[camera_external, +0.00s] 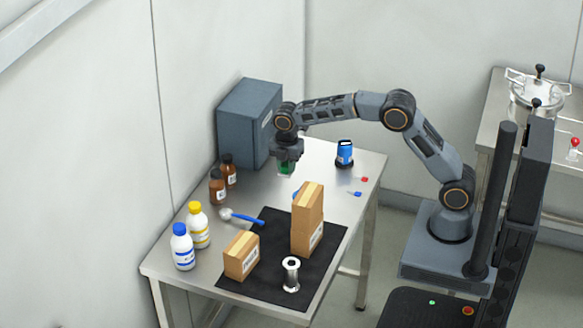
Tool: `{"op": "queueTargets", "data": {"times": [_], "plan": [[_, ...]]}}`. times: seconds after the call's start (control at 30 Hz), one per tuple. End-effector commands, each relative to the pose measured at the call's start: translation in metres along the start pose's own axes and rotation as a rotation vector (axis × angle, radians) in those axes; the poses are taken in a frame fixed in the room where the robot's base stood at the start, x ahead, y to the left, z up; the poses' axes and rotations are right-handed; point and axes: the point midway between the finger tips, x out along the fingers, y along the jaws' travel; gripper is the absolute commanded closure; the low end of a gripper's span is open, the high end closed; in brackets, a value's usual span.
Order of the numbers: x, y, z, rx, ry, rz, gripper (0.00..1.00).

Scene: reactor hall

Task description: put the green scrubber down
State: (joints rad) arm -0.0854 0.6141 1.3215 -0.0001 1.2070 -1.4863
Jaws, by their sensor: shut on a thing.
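The green scrubber (285,167) is small in the external view and partly hidden by my gripper. My gripper (286,160) points down and is shut on it. It appears to be held above the back part of the metal table (372,166), in front of the grey box. The exact height above the tabletop is hard to tell.
A grey box (243,125) stands at the back. Brown bottles (218,188) and white bottles (182,247) line the left edge. Cardboard boxes (305,233) and a metal spool (291,274) stand on a black mat (262,285). A blue container (345,152) stands right; bare table lies between.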

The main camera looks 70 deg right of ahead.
Motion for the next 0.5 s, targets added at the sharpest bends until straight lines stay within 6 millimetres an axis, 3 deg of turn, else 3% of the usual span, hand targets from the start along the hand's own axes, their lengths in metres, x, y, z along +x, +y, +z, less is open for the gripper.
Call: {"op": "queueTargets", "data": {"times": [0.2,0.5], "plan": [[0.025,0.046,-0.003,0.0,0.0,-0.003,1.0],[0.064,0.079,-0.006,0.001,0.0,0.001,1.0]]}}
